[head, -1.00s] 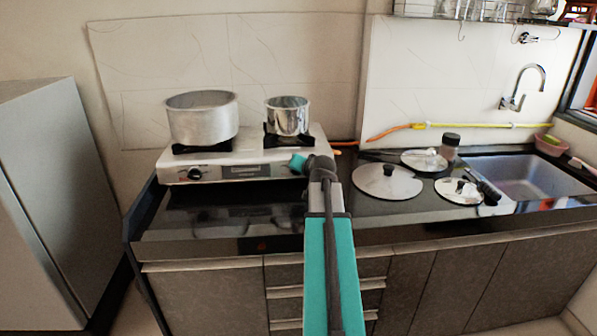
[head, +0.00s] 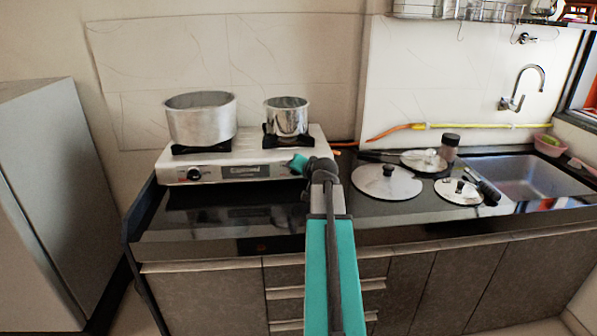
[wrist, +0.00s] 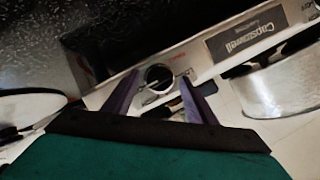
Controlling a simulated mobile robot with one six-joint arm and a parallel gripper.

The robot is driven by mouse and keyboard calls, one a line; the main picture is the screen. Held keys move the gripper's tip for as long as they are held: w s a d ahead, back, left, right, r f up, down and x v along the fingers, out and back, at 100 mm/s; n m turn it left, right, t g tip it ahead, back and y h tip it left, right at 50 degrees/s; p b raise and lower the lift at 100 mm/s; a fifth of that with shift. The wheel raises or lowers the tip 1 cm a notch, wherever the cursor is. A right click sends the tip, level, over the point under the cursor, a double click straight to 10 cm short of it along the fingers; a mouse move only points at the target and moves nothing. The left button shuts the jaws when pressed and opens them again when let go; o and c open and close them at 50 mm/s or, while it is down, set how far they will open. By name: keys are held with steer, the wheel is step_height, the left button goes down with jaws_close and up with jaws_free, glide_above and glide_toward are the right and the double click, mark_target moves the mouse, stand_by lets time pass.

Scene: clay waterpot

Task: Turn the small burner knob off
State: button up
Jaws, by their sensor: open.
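The small burner knob (wrist: 158,77) is round and dark with a light rim, on the stove's front panel in the wrist view. My gripper (wrist: 160,80) is open, its two purple fingers on either side of the knob. I cannot tell whether they touch it. In the head view my arm hides the knob and the fingers; the teal gripper body (head: 298,163) is at the right end of the stove front. The stove (head: 245,153) is white, with the small steel pot (head: 287,117) on its right burner.
A larger pot (head: 201,119) stands on the left burner, above another black knob (head: 193,174). Several lids, including a large one (head: 386,183), lie on the black counter right of my arm. A sink (head: 540,178) is farther right. Dark counter lies in front of the stove.

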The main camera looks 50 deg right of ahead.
steer(key=b+v, duration=0.4)
steer(key=v, duration=0.9)
steer(key=shift+s+a, duration=0.2)
steer(key=shift+s, duration=0.1)
stand_by(0.3)
steer(key=shift+r, duration=0.2)
stand_by(0.4)
